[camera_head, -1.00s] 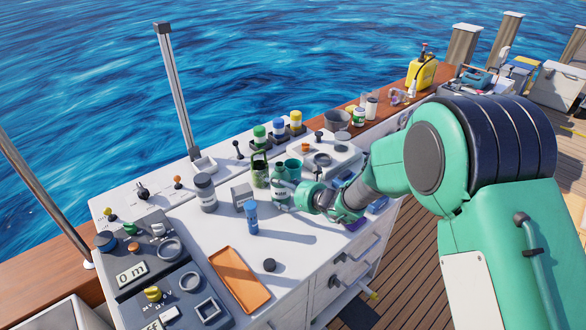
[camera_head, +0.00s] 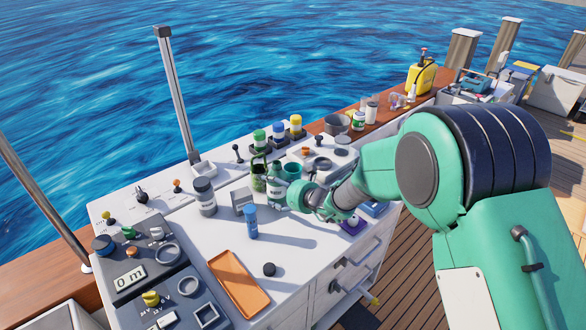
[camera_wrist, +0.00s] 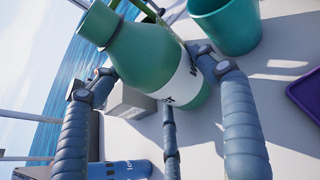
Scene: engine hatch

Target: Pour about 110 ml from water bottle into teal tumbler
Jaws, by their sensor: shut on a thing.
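The water bottle (camera_head: 274,187) is green with a white label and stands roughly upright in the head view; I cannot tell whether its base touches the counter. My gripper (camera_head: 284,193) is shut on it from the right. In the wrist view, the gripper's blue-grey fingers (camera_wrist: 153,72) close around the bottle (camera_wrist: 150,55), partly covering the label. The bottle's top end is at the upper left there. The teal tumbler (camera_head: 293,170) stands upright on the counter, just behind and right of the bottle.
An orange tray (camera_head: 238,284) lies nearer. A purple item (camera_wrist: 305,95) lies at right in the wrist view. The front middle counter is fairly clear.

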